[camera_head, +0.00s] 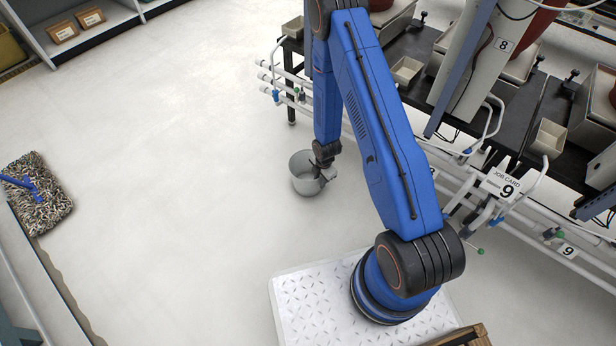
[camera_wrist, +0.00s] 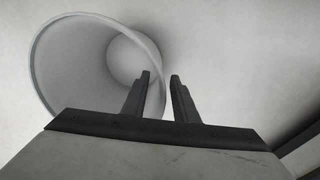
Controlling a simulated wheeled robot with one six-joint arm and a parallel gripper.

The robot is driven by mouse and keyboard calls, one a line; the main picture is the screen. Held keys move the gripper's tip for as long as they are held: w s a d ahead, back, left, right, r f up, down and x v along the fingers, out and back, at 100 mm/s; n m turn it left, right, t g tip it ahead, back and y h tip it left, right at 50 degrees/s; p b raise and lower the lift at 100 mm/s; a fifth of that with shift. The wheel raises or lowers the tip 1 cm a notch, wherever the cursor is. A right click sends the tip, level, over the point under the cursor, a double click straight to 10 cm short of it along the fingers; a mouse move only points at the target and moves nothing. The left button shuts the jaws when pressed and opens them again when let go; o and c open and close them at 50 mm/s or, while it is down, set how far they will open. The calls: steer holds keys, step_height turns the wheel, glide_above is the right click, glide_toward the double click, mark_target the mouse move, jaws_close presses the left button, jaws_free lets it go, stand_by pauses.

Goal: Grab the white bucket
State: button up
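The white bucket (camera_head: 302,184) looks light grey-white and stands on the pale floor, left of my arm in the head view. Its round open mouth faces the camera in the wrist view (camera_wrist: 85,65), filling the upper left. My gripper (camera_head: 322,171) is at the bucket's right rim. In the wrist view my gripper (camera_wrist: 160,75) has a gap between its two fingers. The left finger overlaps the bucket's mouth and the right finger is outside it, with the rim between them. I cannot tell whether either finger touches the wall.
White pipes (camera_head: 290,82) and a dark bench with bins (camera_head: 407,70) run along the right. A mop head (camera_head: 38,205) lies at the far left. The floor left of the bucket is clear.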

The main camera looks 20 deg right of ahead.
mark_target(319, 185)
steer(key=shift+w+a+f, duration=0.1)
steer(key=shift+w+f, duration=0.05)
steer(key=shift+f, duration=2)
jaws_close()
